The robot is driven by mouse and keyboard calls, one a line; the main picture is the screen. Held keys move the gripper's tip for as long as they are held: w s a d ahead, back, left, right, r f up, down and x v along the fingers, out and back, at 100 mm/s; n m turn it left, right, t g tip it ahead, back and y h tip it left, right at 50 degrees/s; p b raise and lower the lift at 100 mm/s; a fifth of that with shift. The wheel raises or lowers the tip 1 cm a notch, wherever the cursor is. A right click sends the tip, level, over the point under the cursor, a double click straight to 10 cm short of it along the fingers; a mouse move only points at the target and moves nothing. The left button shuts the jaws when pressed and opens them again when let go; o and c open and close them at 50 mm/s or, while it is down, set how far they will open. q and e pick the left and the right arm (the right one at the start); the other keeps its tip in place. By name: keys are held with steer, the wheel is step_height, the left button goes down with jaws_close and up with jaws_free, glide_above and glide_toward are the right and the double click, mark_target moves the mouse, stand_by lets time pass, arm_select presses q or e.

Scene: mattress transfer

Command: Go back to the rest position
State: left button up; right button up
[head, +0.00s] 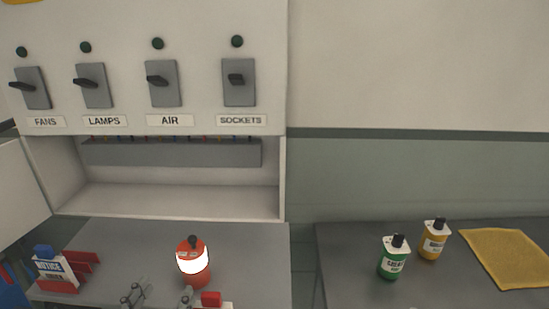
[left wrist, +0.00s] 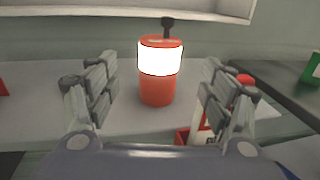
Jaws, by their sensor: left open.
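My left gripper (head: 160,296) is at the bottom of the head view, over the front of the left grey table. Its two fingers are spread apart with nothing held between them. In the left wrist view the open fingers (left wrist: 155,95) frame a red lamp-like container with a bright white band (left wrist: 158,92), which stands upright beyond the fingertips. The same red container shows in the head view (head: 195,281), upright on the left table. My right gripper is in neither view.
A panel with several lever switches (head: 239,80) and an open recess (head: 170,200) stands behind the left table (head: 255,260). A notice holder (head: 58,286) is at left. The right table (head: 345,285) holds green (head: 392,266) and yellow (head: 430,248) bottles and a yellow cloth (head: 508,258).

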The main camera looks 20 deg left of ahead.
arm_select(q)
steer(key=s+f+n+g+y, duration=0.3)
steer(key=f+n+g, duration=0.6)
steer(key=n, duration=1.3)
steer(key=s+d+f+n+g+h, duration=0.45)
steer(key=s+d+f+n, duration=0.5)
steer(key=d+n, duration=0.25)
step_height(320, 180, down, 24)
steer(key=s+g, duration=0.1)
steer(key=g, duration=0.1)
steer(key=s+a+f+g, duration=0.1)
steer(key=s+a+f, duration=0.2)
steer(key=s+f, duration=1.4)
steer(key=shift+s+f+m+y, duration=0.2)
steer(key=shift+f+m+y, duration=0.1)
steer(key=shift+m+y, duration=0.15)
